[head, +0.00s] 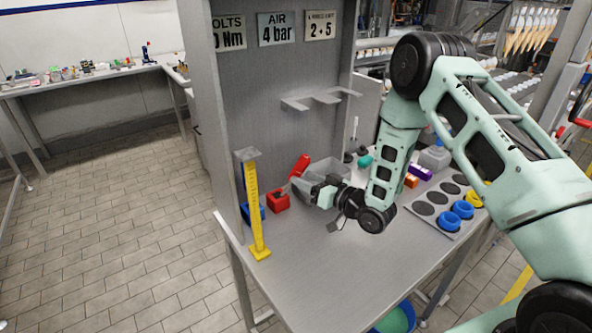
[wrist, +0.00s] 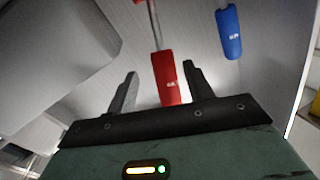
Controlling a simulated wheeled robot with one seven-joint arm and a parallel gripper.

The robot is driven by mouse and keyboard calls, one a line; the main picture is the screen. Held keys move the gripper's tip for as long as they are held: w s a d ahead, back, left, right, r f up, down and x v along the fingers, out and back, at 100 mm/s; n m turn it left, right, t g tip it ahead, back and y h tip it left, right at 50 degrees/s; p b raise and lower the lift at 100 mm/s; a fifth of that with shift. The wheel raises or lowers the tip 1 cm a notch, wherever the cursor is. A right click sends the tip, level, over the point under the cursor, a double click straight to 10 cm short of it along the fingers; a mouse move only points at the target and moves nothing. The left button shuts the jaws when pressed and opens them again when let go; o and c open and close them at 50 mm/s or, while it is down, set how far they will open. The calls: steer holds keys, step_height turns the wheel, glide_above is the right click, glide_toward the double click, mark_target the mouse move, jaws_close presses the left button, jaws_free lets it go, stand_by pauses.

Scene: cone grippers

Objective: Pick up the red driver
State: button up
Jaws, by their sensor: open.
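My gripper (wrist: 160,72) is open, one finger on each side of the handle in that picture. The handle's near end reaches down between the fingers, with gaps on both sides. I cannot tell the exact depth between handle and fingers.
A blue driver (wrist: 229,34) is right of the red one in the wrist view. A grey bin (head: 331,170) is behind my gripper. The front bench top is clear.

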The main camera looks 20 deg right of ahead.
mark_target(300, 176)
steer(key=p+x, duration=0.1)
steer(key=x, duration=0.1)
steer(key=p+x, duration=0.1)
steer(key=x, duration=0.1)
steer(key=shift+s+a+r+p, duration=0.1)
steer(key=shift+a+r+p, duration=0.15)
steer(key=shift+r+p, duration=0.1)
steer(key=shift+w+a+f, duration=0.15)
steer(key=shift+w+a, duration=0.15)
steer(key=shift+w, duration=0.25)
jaws_close()
